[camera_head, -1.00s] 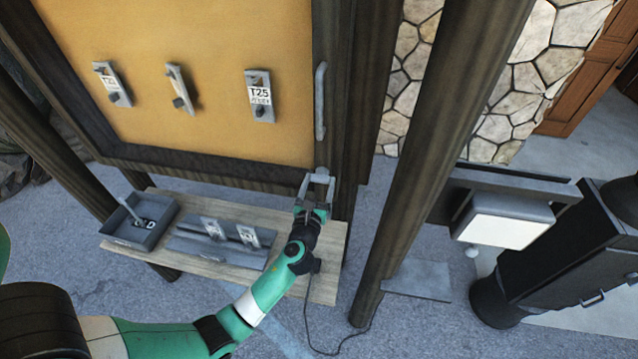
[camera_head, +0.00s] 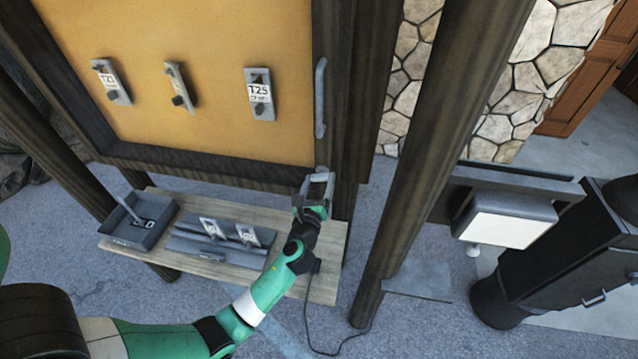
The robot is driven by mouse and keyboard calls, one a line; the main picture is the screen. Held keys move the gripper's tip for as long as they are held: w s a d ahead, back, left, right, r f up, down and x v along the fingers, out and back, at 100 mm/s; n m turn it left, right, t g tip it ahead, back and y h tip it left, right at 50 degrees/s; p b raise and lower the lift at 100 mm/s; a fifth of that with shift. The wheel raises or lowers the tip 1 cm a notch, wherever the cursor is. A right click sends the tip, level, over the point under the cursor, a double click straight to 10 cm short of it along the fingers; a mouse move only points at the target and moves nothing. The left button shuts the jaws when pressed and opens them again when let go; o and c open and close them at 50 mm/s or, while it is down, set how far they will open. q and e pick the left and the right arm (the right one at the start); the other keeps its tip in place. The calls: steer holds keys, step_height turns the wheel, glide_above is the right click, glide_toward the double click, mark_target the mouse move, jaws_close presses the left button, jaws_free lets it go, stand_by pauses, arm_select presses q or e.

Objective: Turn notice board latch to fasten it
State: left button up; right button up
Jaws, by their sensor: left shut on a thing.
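The notice board (camera_head: 205,110) has a yellow face in a dark wooden frame, with a vertical grey handle (camera_head: 320,98) on its right side. The latch (camera_head: 322,171) is a small grey piece at the frame's lower right corner, mostly hidden by my gripper. My left gripper (camera_head: 318,186) reaches up to it from below, its fingers shut on the latch. The latch's exact angle is hard to tell. My right gripper is not in view.
A wooden shelf (camera_head: 190,262) below the board bears a grey tray (camera_head: 125,238) and a rack with labelled tags (camera_head: 232,232). Several tags hang on the board. A thick wooden post (camera_head: 425,150) stands close to the right of my left arm.

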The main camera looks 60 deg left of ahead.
arm_select(q)
steer(key=n+b, duration=0.1)
steer(key=n, duration=0.2)
steer(key=shift+f+n, duration=0.1)
steer(key=shift+n, duration=0.3)
steer(key=n+b, duration=0.1)
steer(key=n, duration=0.2)
steer(key=shift+n+b, duration=0.3)
steer(key=shift+b, duration=0.1)
steer(key=n+b, duration=0.1)
steer(key=n, duration=0.2)
steer(key=shift+n+b, duration=0.3)
steer(key=shift+b, duration=0.05)
steer(key=shift+n+b, duration=0.7)
steer(key=shift+n, duration=0.8)
steer(key=o, duration=1.3)
steer(key=v, duration=1.1)
steer(key=shift+s+d+b, duration=0.2)
steer(key=shift+d+b, duration=0.05)
steer(key=shift+b, duration=0.15)
